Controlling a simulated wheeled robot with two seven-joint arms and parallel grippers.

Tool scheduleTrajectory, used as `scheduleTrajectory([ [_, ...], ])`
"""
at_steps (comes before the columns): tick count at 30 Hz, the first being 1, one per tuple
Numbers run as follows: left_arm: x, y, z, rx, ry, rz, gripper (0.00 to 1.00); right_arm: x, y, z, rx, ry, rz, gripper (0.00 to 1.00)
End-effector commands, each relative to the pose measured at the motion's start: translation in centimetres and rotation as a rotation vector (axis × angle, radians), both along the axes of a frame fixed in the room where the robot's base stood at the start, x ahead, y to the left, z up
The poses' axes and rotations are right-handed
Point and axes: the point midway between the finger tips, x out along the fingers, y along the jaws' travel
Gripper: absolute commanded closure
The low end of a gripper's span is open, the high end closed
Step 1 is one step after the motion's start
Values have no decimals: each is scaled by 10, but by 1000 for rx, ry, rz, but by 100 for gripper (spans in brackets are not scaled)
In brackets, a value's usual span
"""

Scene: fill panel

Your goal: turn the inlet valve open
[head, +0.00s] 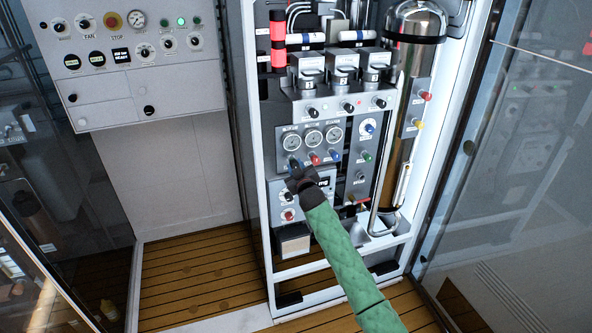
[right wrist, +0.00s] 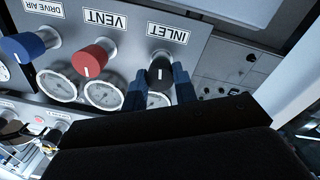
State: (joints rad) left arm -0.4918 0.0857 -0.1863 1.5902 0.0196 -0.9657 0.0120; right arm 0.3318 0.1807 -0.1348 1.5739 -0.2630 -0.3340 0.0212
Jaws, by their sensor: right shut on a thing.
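The inlet valve is a dark knob (right wrist: 160,72) with a white mark, under an upside-down INLET label (right wrist: 168,32) in the right wrist view. My right gripper (right wrist: 160,88) has its two blue fingers on either side of this knob and is shut on it. In the head view my right gripper (head: 294,169) is at the left end of a row of knobs below the gauges, covering most of the inlet knob. My left gripper is not in view.
Close beside the inlet are the red VENT knob (right wrist: 90,60) and the blue DRIVE AIR knob (right wrist: 28,44). Three round gauges (head: 313,138) sit just above the row. A tall metal cylinder (head: 398,120) stands to the right. A control box (head: 130,60) hangs at the left.

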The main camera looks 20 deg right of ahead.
Motion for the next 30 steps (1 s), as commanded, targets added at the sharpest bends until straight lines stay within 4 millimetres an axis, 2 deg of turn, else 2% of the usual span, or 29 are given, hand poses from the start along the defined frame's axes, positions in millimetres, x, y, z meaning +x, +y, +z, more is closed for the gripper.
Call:
scheduleTrajectory([
  [9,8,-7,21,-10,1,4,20,-1,0,-5,-302,-6,1,95],
  [18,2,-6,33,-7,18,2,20,-1,0,-5,-580,-15,2,95],
  [25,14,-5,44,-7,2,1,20,-1,0,-5,-749,-21,2,95],
  [30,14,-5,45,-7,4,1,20,-1,0,-5,-838,-24,3,95],
])
